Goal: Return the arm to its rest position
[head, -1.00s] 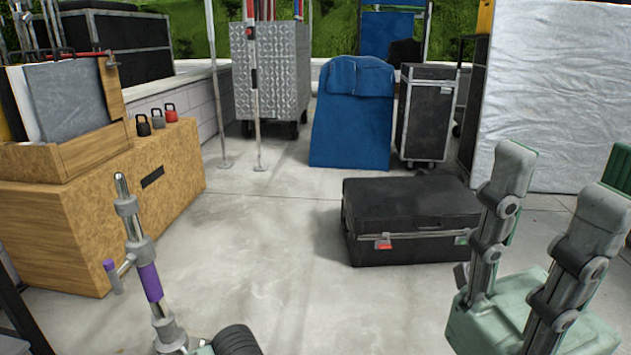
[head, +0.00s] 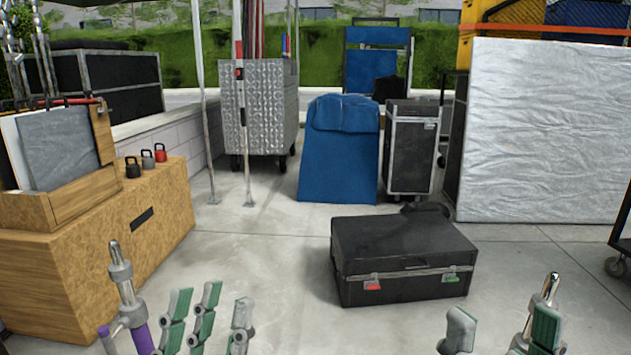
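My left gripper (head: 222,318) shows at the bottom left of the head view. Its green-and-grey fingers point up and stand apart with nothing between them. My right gripper (head: 495,332) is at the bottom right, partly cut off by the lower edge. Its fingers are wide apart and empty. Both grippers are low in the view, in front of the black case (head: 400,260) on the floor, and neither appears to touch anything. Most of both arms is out of view.
A wooden crate (head: 100,260) with small kettlebell-shaped weights (head: 147,160) stands at left. A metal cart (head: 260,110), a blue-covered item (head: 338,155) and a tall black case (head: 411,150) stand behind. A silver-wrapped panel (head: 545,130) is at right. Concrete floor (head: 265,260) between is clear.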

